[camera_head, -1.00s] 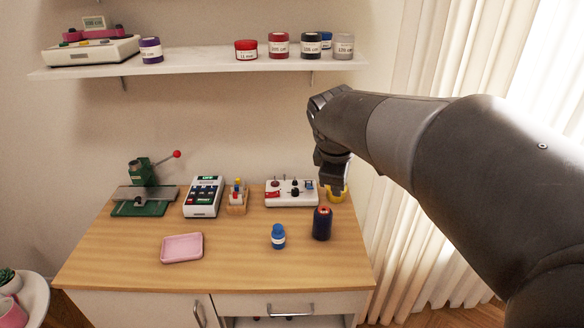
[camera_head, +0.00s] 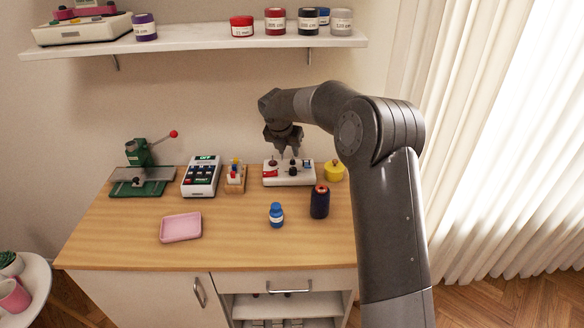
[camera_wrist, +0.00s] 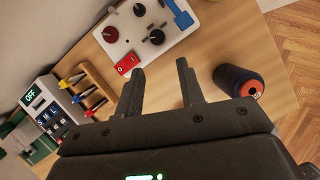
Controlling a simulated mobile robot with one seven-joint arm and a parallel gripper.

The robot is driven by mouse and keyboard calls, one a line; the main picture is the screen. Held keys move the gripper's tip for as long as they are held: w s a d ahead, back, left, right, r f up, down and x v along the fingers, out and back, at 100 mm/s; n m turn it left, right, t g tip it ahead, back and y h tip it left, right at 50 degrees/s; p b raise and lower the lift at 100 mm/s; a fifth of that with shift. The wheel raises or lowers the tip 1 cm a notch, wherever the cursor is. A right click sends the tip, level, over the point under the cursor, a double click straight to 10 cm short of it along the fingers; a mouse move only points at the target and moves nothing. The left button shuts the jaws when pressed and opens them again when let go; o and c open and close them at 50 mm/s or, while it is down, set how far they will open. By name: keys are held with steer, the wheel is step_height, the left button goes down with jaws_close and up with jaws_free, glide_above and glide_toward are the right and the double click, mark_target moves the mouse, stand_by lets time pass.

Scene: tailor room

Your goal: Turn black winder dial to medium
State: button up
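The winder is a white box (camera_head: 302,180) at the back right of the wooden table; it also shows at the top of the wrist view (camera_wrist: 125,48). On it I see a large black dial (camera_wrist: 157,37), a smaller black knob (camera_wrist: 139,9), a dark red knob (camera_wrist: 110,34), a red switch (camera_wrist: 127,64) and a blue part (camera_wrist: 180,12). I cannot tell which setting the black dial points to. My gripper (camera_head: 288,156) hangs over the box, fingers down. In the wrist view my gripper (camera_wrist: 160,66) is open and empty, its fingertips apart from the dial.
A dark thread spool (camera_head: 320,201) and a blue bottle (camera_head: 276,214) stand in front of the box. A yellow pot (camera_head: 334,171) is to its right, a wooden rack (camera_head: 235,179) to its left. A shelf (camera_head: 200,47) with jars is above.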

mark_target(293, 169)
steer(key=shift+n, duration=0.3)
steer(key=x, duration=1.2)
steer(key=shift+w+a, duration=0.1)
steer(key=shift+a, duration=0.2)
steer(key=shift+c, duration=0.3)
steer(key=c, duration=0.6)
